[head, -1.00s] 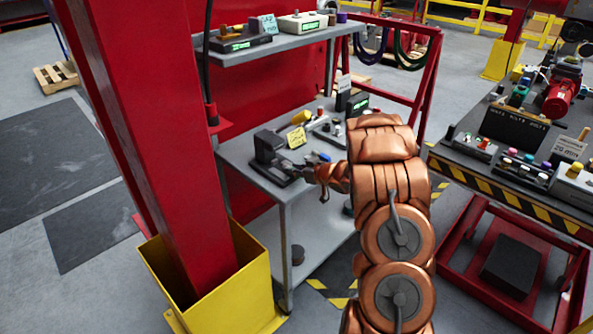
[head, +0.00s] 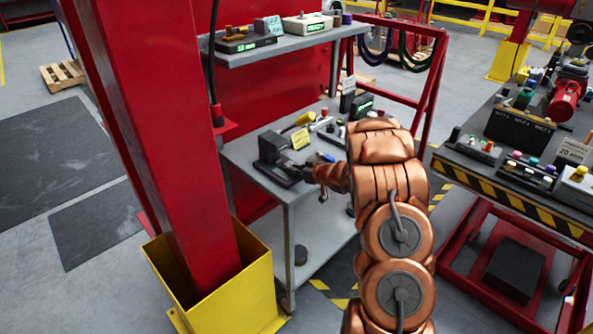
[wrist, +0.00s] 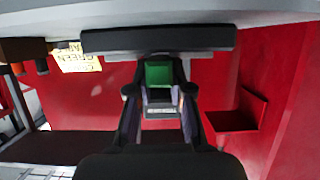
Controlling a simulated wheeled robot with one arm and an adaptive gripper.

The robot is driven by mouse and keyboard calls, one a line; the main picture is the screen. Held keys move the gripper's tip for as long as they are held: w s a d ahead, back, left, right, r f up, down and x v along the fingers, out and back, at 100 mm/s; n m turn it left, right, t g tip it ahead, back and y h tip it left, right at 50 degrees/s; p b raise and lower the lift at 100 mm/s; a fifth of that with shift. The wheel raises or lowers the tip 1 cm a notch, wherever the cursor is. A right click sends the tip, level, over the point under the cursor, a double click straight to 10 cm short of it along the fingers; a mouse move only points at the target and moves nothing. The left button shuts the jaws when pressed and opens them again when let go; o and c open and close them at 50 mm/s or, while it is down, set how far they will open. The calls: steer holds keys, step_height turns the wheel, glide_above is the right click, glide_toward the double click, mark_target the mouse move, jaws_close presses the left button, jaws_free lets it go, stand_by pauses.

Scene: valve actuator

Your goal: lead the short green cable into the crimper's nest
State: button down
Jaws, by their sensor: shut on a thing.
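The black crimper (head: 272,150) stands at the left of the bench's grey worktop, its low base reaching right toward my gripper (head: 318,177). In the wrist view my gripper (wrist: 159,92) is shut on a green piece, which I take for the short green cable (wrist: 158,74). The green piece sits between the fingertips, in front of a dark bar (wrist: 215,38) that may be part of the crimper. In the head view my wrist hides the cable. I cannot tell whether it touches the nest.
A yellow note (head: 301,138) stands behind the crimper, close to a yellow-handled tool (head: 304,119). A red post (head: 150,130) in a yellow foot stands left of the bench. A shelf (head: 290,40) with devices hangs above. Another bench (head: 470,158) is at the right.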

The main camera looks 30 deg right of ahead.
steer(key=shift+p+x, duration=0.3)
steer(key=shift+x, duration=0.7)
steer(key=c, duration=1)
jaws_free()
steer(key=shift+s, duration=0.1)
steer(key=shift+s+d+r, duration=0.1)
steer(key=shift+s+r, duration=0.05)
steer(key=shift+s, duration=0.1)
steer(key=v, duration=1.1)
steer(key=shift+r, duration=0.15)
steer(key=shift+r, duration=0.1)
